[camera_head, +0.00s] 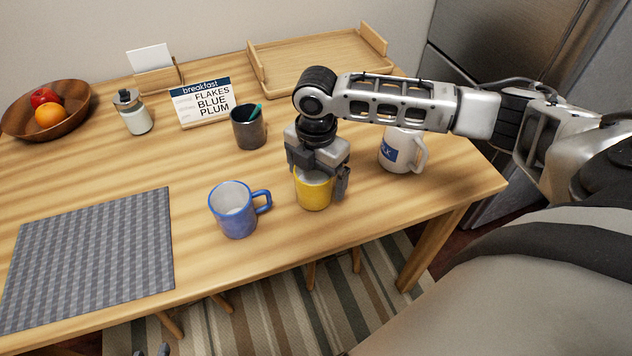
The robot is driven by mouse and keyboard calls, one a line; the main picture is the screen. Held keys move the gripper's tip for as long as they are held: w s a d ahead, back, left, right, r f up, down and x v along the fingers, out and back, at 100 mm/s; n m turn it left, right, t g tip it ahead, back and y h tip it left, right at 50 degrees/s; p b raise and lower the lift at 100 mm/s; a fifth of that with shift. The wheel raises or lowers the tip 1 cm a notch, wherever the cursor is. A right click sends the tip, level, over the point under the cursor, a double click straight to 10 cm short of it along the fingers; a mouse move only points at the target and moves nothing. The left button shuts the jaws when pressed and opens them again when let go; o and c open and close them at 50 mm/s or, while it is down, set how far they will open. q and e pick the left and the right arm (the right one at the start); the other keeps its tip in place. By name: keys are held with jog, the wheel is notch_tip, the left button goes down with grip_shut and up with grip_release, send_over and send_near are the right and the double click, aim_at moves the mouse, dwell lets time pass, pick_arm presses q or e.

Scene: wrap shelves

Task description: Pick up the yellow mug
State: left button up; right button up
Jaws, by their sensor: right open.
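The yellow mug (314,194) stands upright on the wooden table, near its front edge. My right gripper (319,182) points down over it, with its fingers open around the mug's upper part. One finger shows at the mug's right side, and the gripper body hides much of the rim. I cannot tell whether the fingers touch the mug. My left gripper is not clearly in view; only small dark tips show at the bottom edge.
A blue mug (236,211) stands just left of the yellow mug, its handle toward it. A dark cup (248,130), breakfast sign (203,101), tray (320,62), jar (133,113), fruit bowl (18,122) and grey placemat (95,255) occupy the table (180,165).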

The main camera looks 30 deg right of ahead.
jog(key=shift+r, duration=0.1)
jog(key=c, duration=1.4)
jog(key=shift+o, duration=0.2)
jog(key=shift+r, duration=0.15)
